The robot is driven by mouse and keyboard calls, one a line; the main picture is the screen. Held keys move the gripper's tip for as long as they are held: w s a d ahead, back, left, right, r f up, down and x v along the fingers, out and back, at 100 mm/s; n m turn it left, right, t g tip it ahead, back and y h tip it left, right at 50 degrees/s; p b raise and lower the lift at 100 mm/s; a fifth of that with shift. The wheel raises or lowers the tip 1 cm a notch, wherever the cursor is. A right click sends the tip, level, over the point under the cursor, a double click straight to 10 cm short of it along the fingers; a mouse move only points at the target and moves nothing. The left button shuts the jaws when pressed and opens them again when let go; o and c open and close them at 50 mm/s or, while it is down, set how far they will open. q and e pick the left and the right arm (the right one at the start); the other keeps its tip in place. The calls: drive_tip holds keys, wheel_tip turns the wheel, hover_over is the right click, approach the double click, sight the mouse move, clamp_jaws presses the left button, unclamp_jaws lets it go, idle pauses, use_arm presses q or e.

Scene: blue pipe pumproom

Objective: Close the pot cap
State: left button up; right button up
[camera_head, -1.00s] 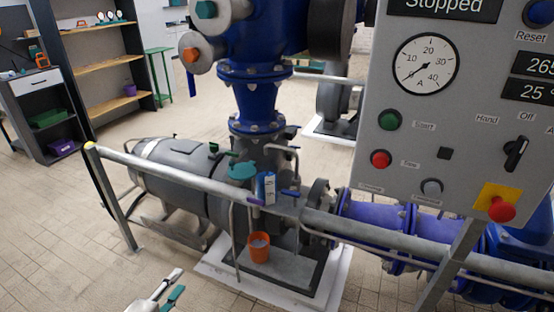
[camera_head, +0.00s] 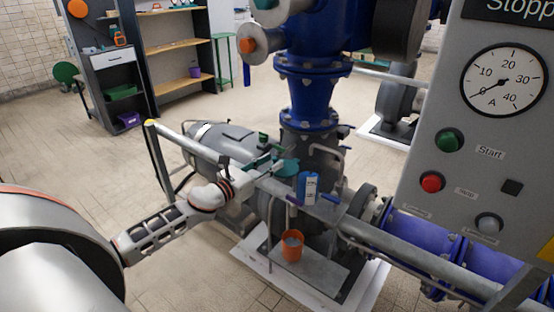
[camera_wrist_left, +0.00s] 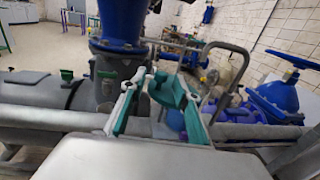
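A teal cap (camera_head: 287,167) stands behind the grey rail, beside a blue-and-white carton; I take it for the pot cap. What lies under it is hidden. My left gripper (camera_head: 262,163) reaches in from the left, just left of the cap, with its fingers pointing at it. In the left wrist view the two teal-padded fingers of my left gripper (camera_wrist_left: 160,78) are spread apart. A teal piece, apparently the cap (camera_wrist_left: 166,92), shows between them; I cannot tell whether they touch it. My right gripper is out of view.
The blue-and-white carton (camera_head: 307,188) stands close right of the cap. The grey rail (camera_head: 345,218) crosses in front. An orange cup (camera_head: 292,246) is below the rail. A control panel (camera_head: 500,150) fills the right side. The tiled floor at left is clear.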

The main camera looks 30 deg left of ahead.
sight(286, 163)
use_arm(q)
drive_tip(key=shift+w+d, duration=0.15)
drive_tip(key=shift+w, duration=0.55)
drive_tip(key=shift+w+d, duration=0.15)
drive_tip(key=shift+w, duration=0.5)
clamp_jaws()
